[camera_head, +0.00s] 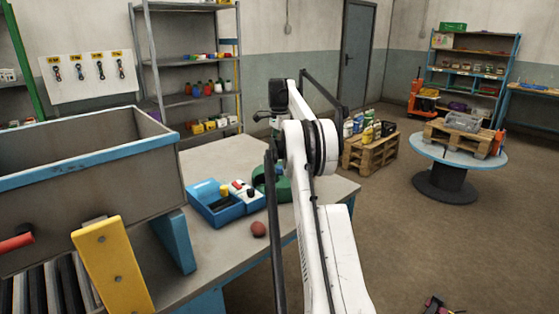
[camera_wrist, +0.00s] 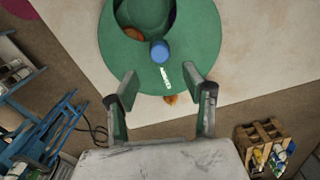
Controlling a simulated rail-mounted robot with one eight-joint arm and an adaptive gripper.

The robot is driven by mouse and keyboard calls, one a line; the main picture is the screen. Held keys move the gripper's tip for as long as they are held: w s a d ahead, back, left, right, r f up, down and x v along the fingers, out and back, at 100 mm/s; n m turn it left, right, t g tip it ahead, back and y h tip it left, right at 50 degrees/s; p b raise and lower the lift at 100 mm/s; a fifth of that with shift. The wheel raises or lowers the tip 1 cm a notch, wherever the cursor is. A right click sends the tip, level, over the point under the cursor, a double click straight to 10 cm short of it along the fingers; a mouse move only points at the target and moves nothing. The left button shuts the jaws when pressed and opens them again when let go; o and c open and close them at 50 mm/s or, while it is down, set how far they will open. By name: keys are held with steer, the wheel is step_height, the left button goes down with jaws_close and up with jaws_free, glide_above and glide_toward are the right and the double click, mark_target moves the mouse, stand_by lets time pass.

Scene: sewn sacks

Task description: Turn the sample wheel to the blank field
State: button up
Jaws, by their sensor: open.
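The sample wheel is a green disc (camera_wrist: 202,38) at the top of the wrist view, cut off by the frame edge. It has a darker raised middle, an upright blue knob (camera_wrist: 160,50) and a small white label (camera_wrist: 165,76) near the rim. In the head view the wheel (camera_head: 284,188) is partly hidden by my arm.
The wheel rests on a pale bench (camera_head: 225,250). A blue tray (camera_head: 213,205) with small items and a reddish ball (camera_head: 258,229) lie near it. A large grey bin (camera_head: 80,180) stands at left. Pallets (camera_head: 370,152) and a round table (camera_head: 459,157) stand beyond.

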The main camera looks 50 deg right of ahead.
steer(key=shift+r, duration=1.45)
